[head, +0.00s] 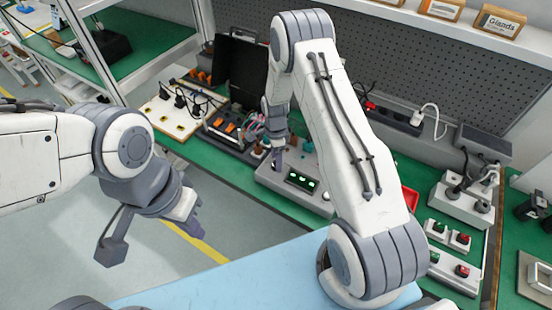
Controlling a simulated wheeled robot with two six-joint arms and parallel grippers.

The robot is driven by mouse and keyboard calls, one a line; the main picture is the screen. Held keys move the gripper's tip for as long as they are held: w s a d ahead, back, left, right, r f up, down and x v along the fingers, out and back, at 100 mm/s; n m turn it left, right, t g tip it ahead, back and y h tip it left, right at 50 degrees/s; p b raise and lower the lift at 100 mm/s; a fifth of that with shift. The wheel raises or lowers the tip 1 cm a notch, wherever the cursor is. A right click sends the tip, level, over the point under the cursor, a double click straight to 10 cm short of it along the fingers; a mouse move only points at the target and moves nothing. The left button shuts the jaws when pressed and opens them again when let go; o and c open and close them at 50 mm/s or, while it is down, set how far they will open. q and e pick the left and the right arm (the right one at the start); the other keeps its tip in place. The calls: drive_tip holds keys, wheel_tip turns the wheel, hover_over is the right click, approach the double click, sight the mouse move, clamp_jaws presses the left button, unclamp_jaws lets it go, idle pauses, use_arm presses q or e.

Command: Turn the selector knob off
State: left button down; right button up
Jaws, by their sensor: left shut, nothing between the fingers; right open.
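A grey control box (268,176) sits on the green bench, with a dark display showing green marks (301,181) on its front. My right gripper (277,160) points down over the left part of this box, its fingers close to the top. It is open, and I cannot tell whether it touches anything. I cannot make out the selector knob clearly; the gripper and my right arm hide parts of the box. My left gripper (194,222) is shut and empty, over the floor in front of the bench, well away from the box.
Left of the box are an open black case (238,68) and a white board with plugs (170,117). To the right are a red bin (410,199), button boxes (448,236) and a socket block (463,203). A pegboard (425,65) stands behind.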

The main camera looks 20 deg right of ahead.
drive_tip(key=shift+f, duration=0.75)
clamp_jaws()
